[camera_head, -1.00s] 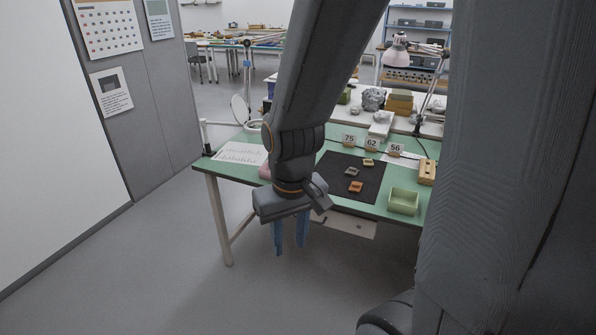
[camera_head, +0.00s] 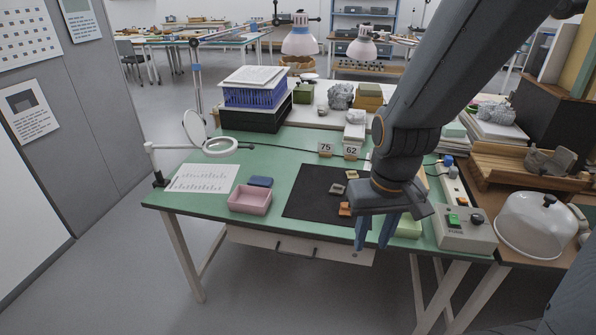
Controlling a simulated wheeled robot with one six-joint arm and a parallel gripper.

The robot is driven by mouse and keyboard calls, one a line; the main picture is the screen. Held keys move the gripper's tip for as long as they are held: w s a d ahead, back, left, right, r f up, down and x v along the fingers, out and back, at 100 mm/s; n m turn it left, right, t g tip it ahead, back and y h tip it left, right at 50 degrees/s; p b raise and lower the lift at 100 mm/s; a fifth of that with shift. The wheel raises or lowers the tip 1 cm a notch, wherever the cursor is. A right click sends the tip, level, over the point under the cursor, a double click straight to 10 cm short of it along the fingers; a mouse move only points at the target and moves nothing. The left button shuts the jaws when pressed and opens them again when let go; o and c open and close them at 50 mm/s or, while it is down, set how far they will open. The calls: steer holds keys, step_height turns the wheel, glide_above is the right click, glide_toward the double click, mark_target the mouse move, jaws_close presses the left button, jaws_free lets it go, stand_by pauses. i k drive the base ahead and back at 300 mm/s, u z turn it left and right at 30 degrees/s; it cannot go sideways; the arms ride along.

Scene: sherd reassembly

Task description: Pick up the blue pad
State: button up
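A small dark blue pad (camera_head: 260,181) lies flat on the green table (camera_head: 266,155), just behind the pink tray (camera_head: 250,199) and right of the white printed sheet. My gripper (camera_head: 375,247) points down near the front edge of the table, to the right of the pad and clearly apart from it. Its two blue fingers are spread with a gap between them, and nothing shows between them. My arm hides part of the black mat and most of the pale green tray (camera_head: 408,228).
A black mat (camera_head: 305,196) with several small sherds lies right of the pink tray. A ring magnifier (camera_head: 220,146) stands behind the sheet (camera_head: 203,178). A blue rack (camera_head: 257,92) stands at the back. A switch box (camera_head: 464,229) stands at the right.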

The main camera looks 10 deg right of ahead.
mark_target(260, 181)
steer(key=z, duration=0.1)
steer(key=i, duration=1.2)
steer(key=u, duration=0.6)
